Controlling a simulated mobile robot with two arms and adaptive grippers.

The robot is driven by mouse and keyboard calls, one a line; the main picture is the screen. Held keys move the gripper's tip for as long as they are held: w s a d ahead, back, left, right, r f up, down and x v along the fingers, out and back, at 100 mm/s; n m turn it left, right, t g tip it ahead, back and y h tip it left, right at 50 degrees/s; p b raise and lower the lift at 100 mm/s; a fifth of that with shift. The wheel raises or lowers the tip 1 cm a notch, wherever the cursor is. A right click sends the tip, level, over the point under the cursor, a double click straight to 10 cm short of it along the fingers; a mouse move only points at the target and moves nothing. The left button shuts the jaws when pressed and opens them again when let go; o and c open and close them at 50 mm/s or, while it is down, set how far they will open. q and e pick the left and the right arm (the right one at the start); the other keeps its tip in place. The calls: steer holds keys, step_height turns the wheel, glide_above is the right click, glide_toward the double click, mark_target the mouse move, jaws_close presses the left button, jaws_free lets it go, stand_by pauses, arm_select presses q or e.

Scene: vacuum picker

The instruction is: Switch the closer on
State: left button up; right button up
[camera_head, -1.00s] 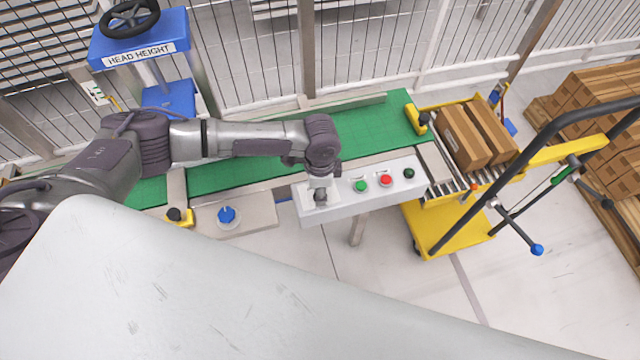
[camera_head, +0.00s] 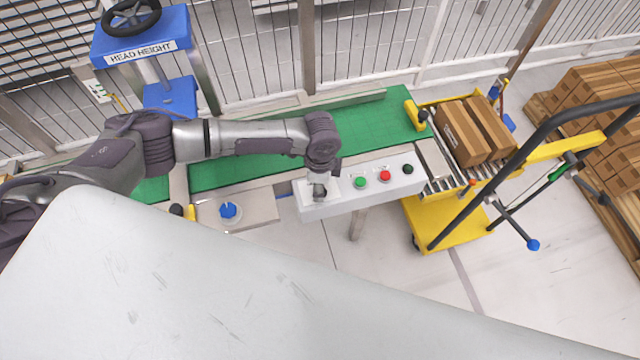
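A pale control box (camera_head: 340,207) stands at the front edge of the green conveyor. Its top carries a green button (camera_head: 360,182), a red button (camera_head: 385,175) and a black button or knob (camera_head: 407,169). My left gripper (camera_head: 319,192) points down at the left end of the box, left of the green button. The gripper hides what lies beneath it there, and its fingers are too small to read. A blue knob (camera_head: 228,211) sits on a grey panel to the left. My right gripper is out of view.
The green conveyor (camera_head: 375,120) runs behind the box. A yellow cart (camera_head: 445,222) with brown cartons (camera_head: 462,135) stands at its right end. A blue unit marked HEAD HEIGHT (camera_head: 140,45) stands at the back left. More cartons (camera_head: 590,105) are stacked at the far right.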

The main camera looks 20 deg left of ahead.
arm_select(q)
steer(key=shift+o, duration=1.3)
step_height(320, 180, up, 12)
